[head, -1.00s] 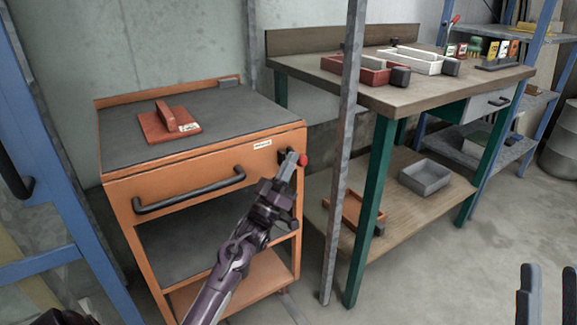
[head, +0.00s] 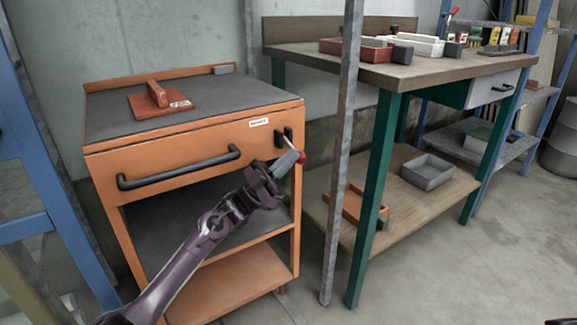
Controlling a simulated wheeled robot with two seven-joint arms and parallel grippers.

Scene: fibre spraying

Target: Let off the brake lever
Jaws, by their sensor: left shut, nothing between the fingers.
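The brake lever (head: 291,144) is a thin pale rod with a red knob (head: 300,156), on a black mount (head: 283,137) at the right end of the orange cart's (head: 215,137) front panel. The rod slants down and to the right from the mount. My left gripper (head: 291,162) is shut with nothing held. Its fingertips are at the knob, just left of and below it, and partly cover it. I cannot tell whether they touch. My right gripper (head: 559,321) shows only as a dark tip at the bottom right edge.
A black drawer handle (head: 180,168) crosses the cart front, and a red block tool (head: 160,101) lies on top. A grey post (head: 342,150) stands just right of the lever. Behind it is a green-legged workbench (head: 440,70) with trays. Open floor lies at right.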

